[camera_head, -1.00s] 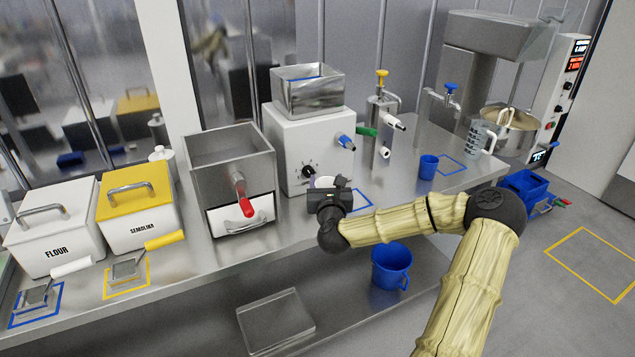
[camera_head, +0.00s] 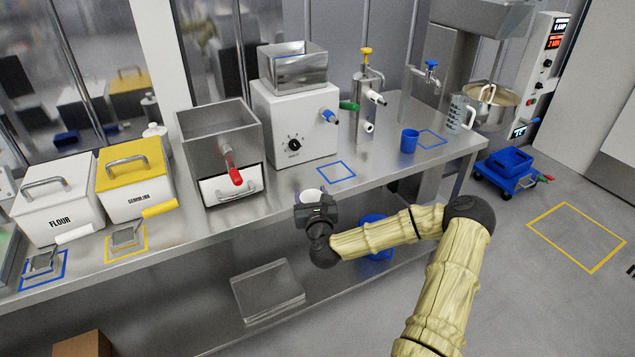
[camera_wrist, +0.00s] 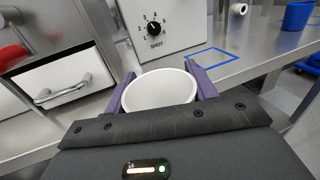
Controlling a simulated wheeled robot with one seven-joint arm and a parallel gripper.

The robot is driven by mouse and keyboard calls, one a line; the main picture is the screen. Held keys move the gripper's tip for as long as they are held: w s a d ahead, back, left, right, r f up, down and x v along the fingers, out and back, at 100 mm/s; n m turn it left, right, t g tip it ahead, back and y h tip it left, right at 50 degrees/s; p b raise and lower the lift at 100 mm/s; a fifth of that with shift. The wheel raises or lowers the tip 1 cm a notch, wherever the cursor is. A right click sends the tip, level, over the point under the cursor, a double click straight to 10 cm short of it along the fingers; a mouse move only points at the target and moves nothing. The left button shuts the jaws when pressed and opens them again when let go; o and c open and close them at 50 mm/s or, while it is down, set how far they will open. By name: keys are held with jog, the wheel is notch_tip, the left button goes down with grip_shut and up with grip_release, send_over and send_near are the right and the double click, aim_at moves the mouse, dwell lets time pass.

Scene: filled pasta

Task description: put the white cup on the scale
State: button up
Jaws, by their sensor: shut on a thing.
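The white cup (camera_wrist: 160,92) is between the two purple fingers of my gripper (camera_wrist: 162,84) in the wrist view, which is shut on it. Its round rim faces the camera and its inside looks plain white. In the head view the cup (camera_head: 311,196) shows as a small white shape at the end of my gripper (camera_head: 313,200), by the front edge of the steel counter. The gripper hides most of it there. I do not see a scale that I can clearly make out.
A white dosing machine (camera_head: 295,125) with a dial stands behind the gripper, with a blue outlined square (camera_head: 337,172) on the counter (camera_head: 265,210) before it. A steel hopper (camera_head: 215,140) stands left. A blue cup (camera_head: 409,141) is farther right. A blue bucket (camera_head: 376,250) is below.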

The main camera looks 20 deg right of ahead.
jog(key=s+a+f+n+y+p, duration=0.1)
jog(key=s+a+f+y+p, duration=0.1)
jog(key=s+a+f, duration=0.2)
jog(key=s+a+f+n+y+p, duration=0.1)
jog(key=s+a+f+y, duration=0.1)
jog(key=s+a+f, duration=0.3)
jog(key=a+f, duration=0.4)
jog(key=a, duration=0.2)
jog(key=shift+s+n+t+y+p, duration=0.15)
jog(key=shift+n+t+y+p, duration=0.15)
jog(key=shift+n+p, duration=0.1)
jog(key=shift+a, duration=0.15)
